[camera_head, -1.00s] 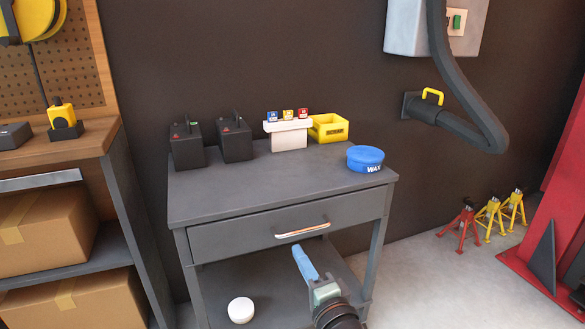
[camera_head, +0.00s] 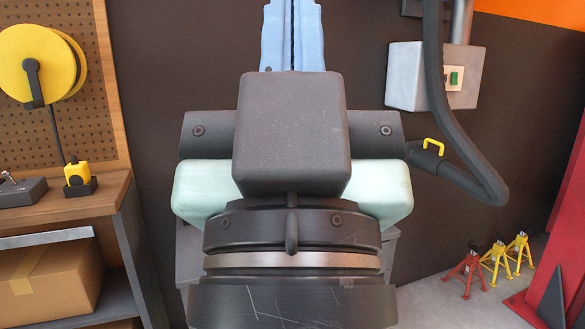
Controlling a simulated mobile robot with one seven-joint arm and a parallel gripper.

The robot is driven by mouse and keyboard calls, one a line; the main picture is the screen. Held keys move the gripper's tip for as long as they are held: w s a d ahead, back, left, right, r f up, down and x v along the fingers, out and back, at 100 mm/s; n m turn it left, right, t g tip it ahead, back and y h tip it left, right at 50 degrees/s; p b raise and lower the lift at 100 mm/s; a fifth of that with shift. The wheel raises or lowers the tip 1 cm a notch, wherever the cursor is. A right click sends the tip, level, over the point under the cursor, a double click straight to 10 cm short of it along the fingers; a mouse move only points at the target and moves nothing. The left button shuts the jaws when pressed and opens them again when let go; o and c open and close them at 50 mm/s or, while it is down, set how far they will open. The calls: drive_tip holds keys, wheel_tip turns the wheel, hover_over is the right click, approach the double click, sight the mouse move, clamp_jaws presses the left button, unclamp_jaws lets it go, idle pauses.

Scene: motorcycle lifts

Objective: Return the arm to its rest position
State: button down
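My gripper (camera_head: 292,32) is raised close in front of the camera and points up, with its dark wrist and pale green body filling the middle of the view. Its two blue fingers lie side by side with only a thin dark seam between them, so it looks shut.
A wooden workbench (camera_head: 60,212) with a cardboard box (camera_head: 45,280) stands at left under a yellow reel (camera_head: 35,65). A grey wall box (camera_head: 420,75) and a black hose (camera_head: 450,150) hang at right. Several jack stands (camera_head: 495,265) stand on the floor beside a red lift (camera_head: 570,215).

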wheel_tip(320, 180, up, 32)
drive_tip(key=p, duration=2.9)
drive_tip(key=shift+f, duration=0.25)
